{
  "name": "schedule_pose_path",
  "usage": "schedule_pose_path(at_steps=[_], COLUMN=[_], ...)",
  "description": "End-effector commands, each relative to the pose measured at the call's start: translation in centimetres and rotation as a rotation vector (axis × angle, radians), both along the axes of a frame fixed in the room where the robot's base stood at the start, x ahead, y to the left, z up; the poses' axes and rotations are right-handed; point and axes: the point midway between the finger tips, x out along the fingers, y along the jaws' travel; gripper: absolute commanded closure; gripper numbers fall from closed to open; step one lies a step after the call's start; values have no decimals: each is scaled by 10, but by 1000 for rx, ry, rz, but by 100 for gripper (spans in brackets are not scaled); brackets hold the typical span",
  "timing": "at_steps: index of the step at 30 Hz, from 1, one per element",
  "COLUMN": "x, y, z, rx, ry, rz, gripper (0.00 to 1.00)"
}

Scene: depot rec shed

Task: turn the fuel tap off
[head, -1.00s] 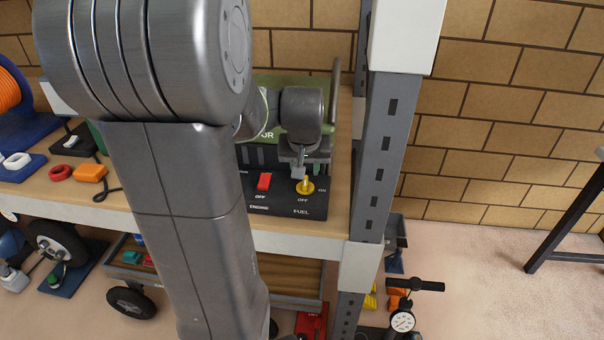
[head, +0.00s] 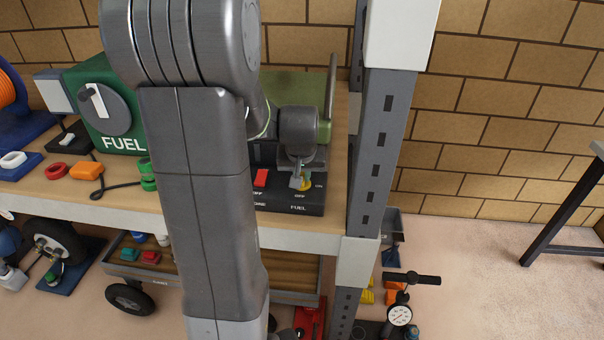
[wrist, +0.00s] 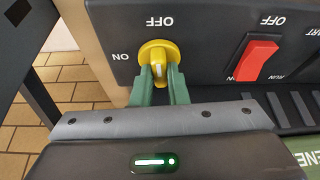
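The yellow fuel tap (head: 306,184) is on the black front panel of the green generator, with OFF and ON marks beside it. In the wrist view the tap (wrist: 157,52) is a round yellow knob with a raised handle, and OFF stands above it and ON to its left. My gripper (wrist: 158,76) has its two green fingers apart, one on each side of the handle. Some gap shows on the right; whether the left finger touches is unclear. In the head view my gripper (head: 299,181) partly covers the tap. Which mark the handle points to is unclear.
A red engine rocker switch (wrist: 258,58) sits beside the tap on the same panel. A grey shelf post (head: 380,150) stands close to the right of the generator. A green FUEL box (head: 105,110) and small loose items are left on the shelf.

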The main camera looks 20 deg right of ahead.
Motion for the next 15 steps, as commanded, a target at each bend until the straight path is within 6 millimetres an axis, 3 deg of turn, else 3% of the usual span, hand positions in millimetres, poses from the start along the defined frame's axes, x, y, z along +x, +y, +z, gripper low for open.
schedule_pose_path(at_steps=[15], x=[0], y=[1], z=[-1], rx=[0], ry=[1], rz=[-103], gripper=[100])
